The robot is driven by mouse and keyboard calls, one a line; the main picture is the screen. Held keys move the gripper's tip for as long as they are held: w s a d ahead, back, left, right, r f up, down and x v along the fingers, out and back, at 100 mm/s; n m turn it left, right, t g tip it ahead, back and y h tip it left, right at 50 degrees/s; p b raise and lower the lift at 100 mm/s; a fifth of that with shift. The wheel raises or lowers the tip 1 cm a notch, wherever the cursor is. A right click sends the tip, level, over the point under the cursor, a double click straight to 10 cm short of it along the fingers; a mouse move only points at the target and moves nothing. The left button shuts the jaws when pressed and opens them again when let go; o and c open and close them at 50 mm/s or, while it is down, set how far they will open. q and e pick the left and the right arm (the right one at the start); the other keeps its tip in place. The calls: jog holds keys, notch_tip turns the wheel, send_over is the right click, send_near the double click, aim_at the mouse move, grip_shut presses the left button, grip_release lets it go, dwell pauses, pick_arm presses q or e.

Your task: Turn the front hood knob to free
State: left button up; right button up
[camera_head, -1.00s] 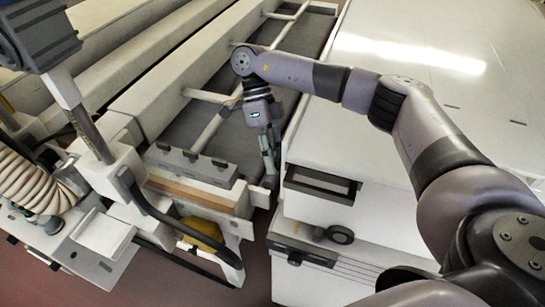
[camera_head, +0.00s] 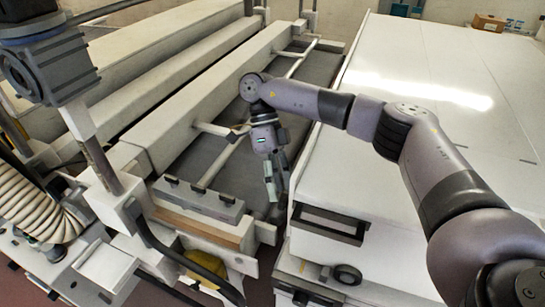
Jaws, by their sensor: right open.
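The white hood-like housing (camera_head: 420,150) fills the right half of the view. Its front has a dark recessed handle (camera_head: 330,224). Below the handle is a round dark knob (camera_head: 347,275); I cannot tell whether it is the front hood knob, and its setting is not readable. My right gripper (camera_head: 274,186) points down, open and empty, in the gap between the conveyor frame and the housing. It is above and left of the handle, apart from the knob. My left gripper is not in view.
A long beam and rails (camera_head: 215,80) run along the left of the gap. A grey bracket (camera_head: 198,198) stands near the gripper. A ribbed hose (camera_head: 35,205) and a black cable (camera_head: 180,258) lie at the left. A cardboard box (camera_head: 488,22) stands far back.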

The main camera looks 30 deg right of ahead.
jog(key=v, duration=0.9)
jog(key=shift+w+r, duration=0.15)
jog(key=shift+r, duration=0.05)
